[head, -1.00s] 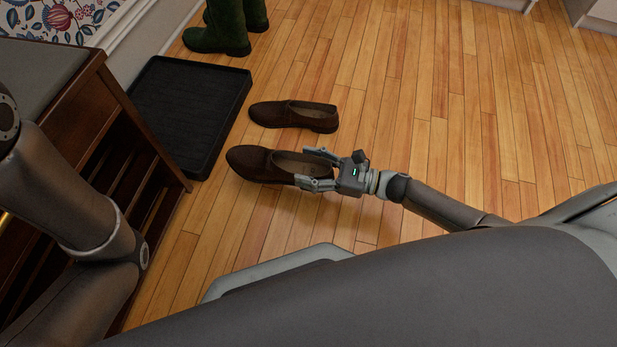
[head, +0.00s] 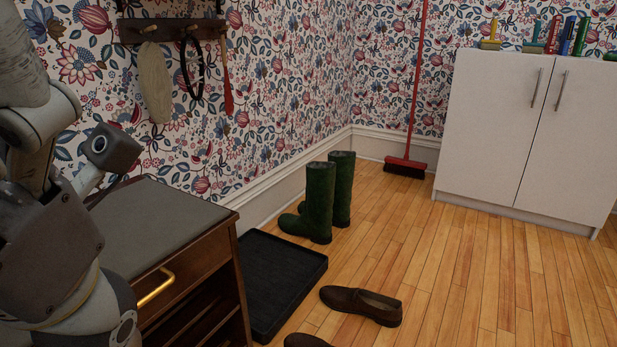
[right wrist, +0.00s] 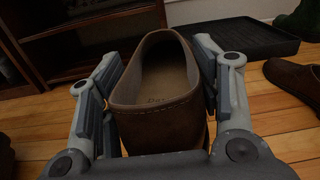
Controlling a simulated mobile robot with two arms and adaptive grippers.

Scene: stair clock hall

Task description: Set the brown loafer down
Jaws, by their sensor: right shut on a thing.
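The brown loafer (right wrist: 162,95) is between the two fingers of my right gripper (right wrist: 160,100) in the right wrist view. The fingers press on both sides of its heel end, and its opening faces up. Its toe points away from the wrist camera. Only a bit of this loafer (head: 305,341) shows at the bottom edge of the head view, where my right gripper is out of sight. I cannot tell whether its sole touches the floor. A second brown loafer (head: 362,305) lies on the floor just beyond. My left arm shows at the left, but its gripper does not.
A black boot tray (head: 280,280) lies beside a dark wooden bench (head: 190,265). Green boots (head: 319,205) stand behind the tray. A red broom (head: 406,166) leans in the corner near a white cabinet (head: 495,130). The wooden floor to the right is clear.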

